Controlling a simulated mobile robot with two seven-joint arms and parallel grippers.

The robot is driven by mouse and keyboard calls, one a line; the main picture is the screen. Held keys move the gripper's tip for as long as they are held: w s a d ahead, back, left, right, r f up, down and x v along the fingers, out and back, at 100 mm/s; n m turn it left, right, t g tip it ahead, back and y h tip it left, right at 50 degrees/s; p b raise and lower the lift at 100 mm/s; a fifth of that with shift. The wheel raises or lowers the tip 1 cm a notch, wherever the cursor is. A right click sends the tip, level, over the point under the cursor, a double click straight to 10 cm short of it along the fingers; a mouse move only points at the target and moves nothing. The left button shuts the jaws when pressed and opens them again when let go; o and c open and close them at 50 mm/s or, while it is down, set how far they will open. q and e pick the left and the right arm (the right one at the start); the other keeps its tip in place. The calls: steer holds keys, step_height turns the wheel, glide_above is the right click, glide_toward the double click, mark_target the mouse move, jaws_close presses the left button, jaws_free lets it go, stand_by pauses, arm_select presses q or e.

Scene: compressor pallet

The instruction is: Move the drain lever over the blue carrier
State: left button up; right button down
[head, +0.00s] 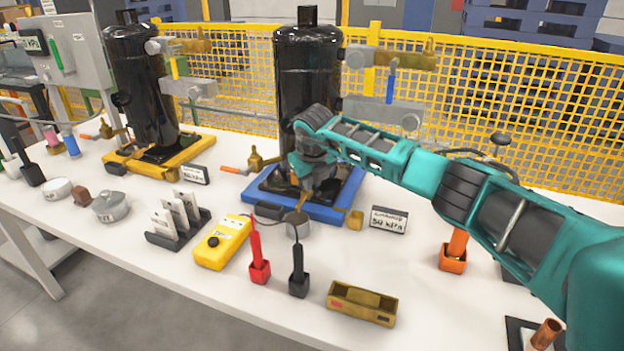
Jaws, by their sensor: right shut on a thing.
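The blue carrier (336,214) is a blue tray under the right-hand black tank (307,75). A brass drain valve (256,162) sticks out at the tank's lower left, and its orange-tipped drain lever (232,171) points left, roughly level. My right gripper (303,196) reaches in over the carrier's front edge, to the right of the lever and apart from it. The fingertips are small and partly hidden by the wrist. My left gripper is not in view.
A yellow meter (222,242), a red probe holder (259,270), a black probe holder (298,284) and a brass-coloured box (361,303) stand in front. A gauge sign (389,219) stands to the right. A second tank on a yellow carrier (128,165) has its own orange-tipped lever.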

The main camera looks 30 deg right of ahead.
steer(key=c, duration=1.1)
jaws_free()
steer(key=shift+c, duration=0.2)
steer(key=shift+r, duration=0.1)
steer(key=p+v, duration=0.1)
steer(key=v, duration=1.1)
steer(key=shift+s+r, duration=0.15)
steer(key=shift+r, duration=0.25)
steer(key=shift+s+a+f, duration=0.1)
